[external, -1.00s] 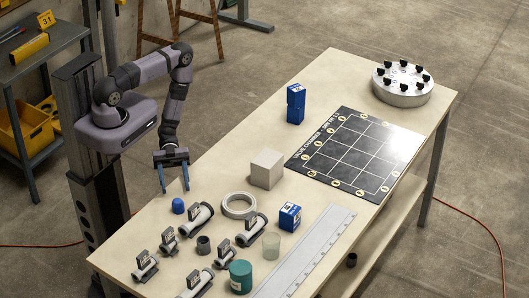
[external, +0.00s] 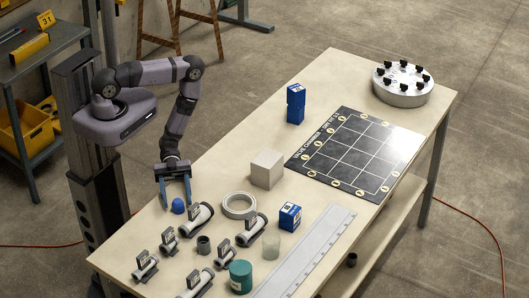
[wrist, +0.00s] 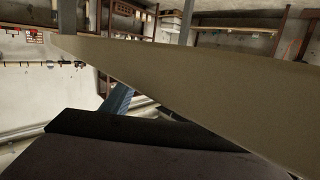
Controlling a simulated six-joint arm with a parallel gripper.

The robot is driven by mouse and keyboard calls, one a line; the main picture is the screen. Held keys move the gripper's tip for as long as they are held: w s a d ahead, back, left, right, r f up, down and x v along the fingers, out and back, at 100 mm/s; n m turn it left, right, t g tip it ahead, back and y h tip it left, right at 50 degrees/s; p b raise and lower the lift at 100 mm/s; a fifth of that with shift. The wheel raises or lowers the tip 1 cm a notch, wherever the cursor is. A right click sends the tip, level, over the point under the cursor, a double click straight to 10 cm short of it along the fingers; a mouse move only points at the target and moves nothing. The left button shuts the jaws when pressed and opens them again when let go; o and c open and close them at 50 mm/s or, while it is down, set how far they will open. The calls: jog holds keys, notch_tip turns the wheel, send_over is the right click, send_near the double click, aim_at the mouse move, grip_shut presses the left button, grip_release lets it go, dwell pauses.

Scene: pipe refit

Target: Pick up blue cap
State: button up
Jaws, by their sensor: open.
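The blue cap (external: 178,206) is a small rounded piece standing on the table near its left edge in the external view. My gripper (external: 178,205) is open, with its two blue fingers pointing down on either side of the cap in that picture. I cannot tell from this view whether the fingers touch it or how far above the table they are. In the wrist view one blue finger (wrist: 118,99) shows partly behind a dark part of my arm. The cap is not visible there.
Grey pipe fittings with tags, including one (external: 201,215) right beside the cap, crowd this end. A white ring (external: 239,206), dark sleeve (external: 204,244), teal jar (external: 240,276) and grey block (external: 267,169) stand close by. The far black grid board (external: 355,152) is empty.

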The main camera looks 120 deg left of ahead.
jog(key=shift+w+d+f, duration=0.1)
jog(key=shift+w+d, duration=0.25)
jog(key=c, duration=1.1)
notch_tip(320, 180, up, 10)
jog(key=p, duration=0.8)
